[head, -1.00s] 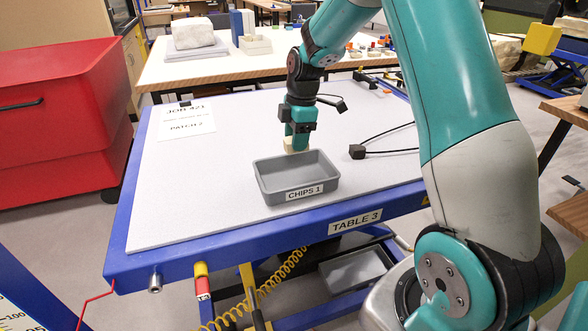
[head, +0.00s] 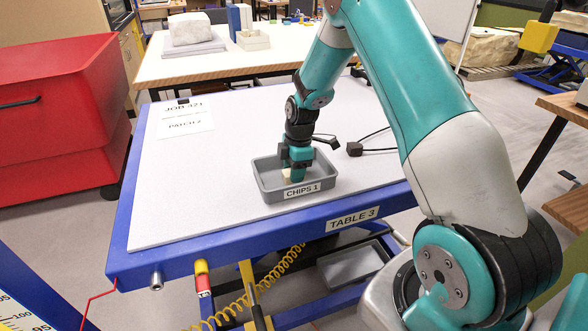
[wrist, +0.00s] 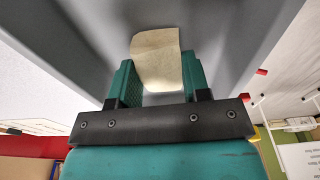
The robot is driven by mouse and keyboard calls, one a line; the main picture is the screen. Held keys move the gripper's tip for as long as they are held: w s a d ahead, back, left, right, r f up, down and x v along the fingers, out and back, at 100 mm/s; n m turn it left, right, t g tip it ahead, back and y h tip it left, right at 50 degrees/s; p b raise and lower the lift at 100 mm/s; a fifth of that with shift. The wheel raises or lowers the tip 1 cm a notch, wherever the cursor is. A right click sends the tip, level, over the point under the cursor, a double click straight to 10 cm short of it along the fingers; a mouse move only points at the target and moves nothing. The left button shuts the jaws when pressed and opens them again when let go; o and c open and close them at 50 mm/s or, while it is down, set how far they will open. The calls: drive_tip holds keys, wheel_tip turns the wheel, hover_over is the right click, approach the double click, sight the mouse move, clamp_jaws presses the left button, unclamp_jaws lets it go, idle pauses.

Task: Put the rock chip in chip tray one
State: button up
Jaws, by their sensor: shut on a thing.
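The rock chip (wrist: 157,62) is a small pale beige block between the two teal fingers of my gripper (wrist: 160,82) in the wrist view. In the head view, the chip (head: 287,174) shows at the fingertips of my gripper (head: 292,174), which is shut on it. The gripper points down inside the grey chip tray labelled CHIPS 1 (head: 262,187), within its walls. The tray's grey walls fill much of the wrist view (wrist: 60,45). Whether the chip touches the tray floor cannot be told.
The tray stands on the pale top of the blue-framed TABLE 3 (head: 190,205). A small dark block with a cable (head: 354,149) lies right of the tray. A paper sheet (head: 186,118) lies at the back left. The tabletop left of the tray is clear.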

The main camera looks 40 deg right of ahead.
drive_tip(key=o, duration=1)
drive_tip(key=shift+f, duration=0.15)
drive_tip(key=shift+r, duration=0.45)
wheel_tip(320, 180, up, 11)
drive_tip(key=d+b, duration=0.1)
drive_tip(key=b, duration=0.1)
drive_tip(key=s+a+r+m, duration=0.1)
drive_tip(key=s+a+r, duration=0.25)
drive_tip(key=a, duration=0.35)
drive_tip(key=s+a+r+m+y, duration=0.1)
drive_tip(key=s+a+r+m, duration=0.2)
drive_tip(key=s+a, duration=0.6)
drive_tip(key=s+a+r+m+y, duration=0.1)
drive_tip(key=s+a+r+m, duration=0.2)
drive_tip(key=s+a, duration=0.5)
drive_tip(key=s, duration=0.8)
drive_tip(key=shift+a+r+m+y, duration=0.2)
drive_tip(key=shift+a+m+y, duration=0.15)
drive_tip(key=shift+m+y, duration=0.05)
